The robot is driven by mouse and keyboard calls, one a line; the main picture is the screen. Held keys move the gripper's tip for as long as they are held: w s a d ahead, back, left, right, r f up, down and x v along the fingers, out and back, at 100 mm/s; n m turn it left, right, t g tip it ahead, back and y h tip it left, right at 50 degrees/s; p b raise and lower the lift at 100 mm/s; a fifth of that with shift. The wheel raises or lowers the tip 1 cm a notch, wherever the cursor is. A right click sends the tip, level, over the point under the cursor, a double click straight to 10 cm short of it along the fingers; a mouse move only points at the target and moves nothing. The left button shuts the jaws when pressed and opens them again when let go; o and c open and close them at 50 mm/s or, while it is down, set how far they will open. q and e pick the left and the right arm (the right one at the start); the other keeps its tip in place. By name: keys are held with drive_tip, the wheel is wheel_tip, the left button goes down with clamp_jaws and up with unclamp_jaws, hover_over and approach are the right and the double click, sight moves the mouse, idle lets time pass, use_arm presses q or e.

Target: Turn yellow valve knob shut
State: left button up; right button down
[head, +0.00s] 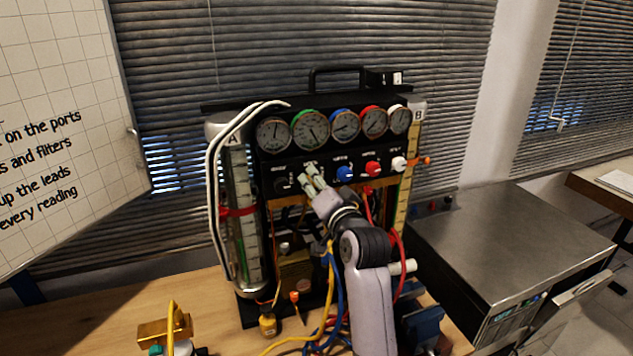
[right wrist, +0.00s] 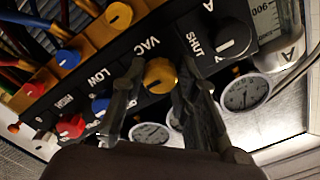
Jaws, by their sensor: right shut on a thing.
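The yellow valve knob (right wrist: 160,74) sits on the black front panel (head: 325,172) of the gauge rig, beside the VAC label in the right wrist view. My right gripper (right wrist: 162,88) has one finger on each side of this knob and is shut on it. In the head view my right gripper (head: 308,172) reaches up to the panel between the black knob (head: 281,186) and the blue knob (head: 345,173), and it hides the yellow knob there. A small mark shows on the knob's face, but its exact direction is hard to read. My left gripper is not in view.
The red knob (head: 373,169) and white knob (head: 398,163) are further right on the panel. A row of several gauges (head: 344,124) is above. Coloured hoses (head: 328,285) hang below. A brass block (head: 165,330) stands at the front left of the wooden bench (head: 100,312).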

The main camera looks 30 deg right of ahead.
drive_tip(key=c, duration=1.2)
unclamp_jaws()
drive_tip(key=shift+c, duration=0.2)
drive_tip(key=v, duration=1.2)
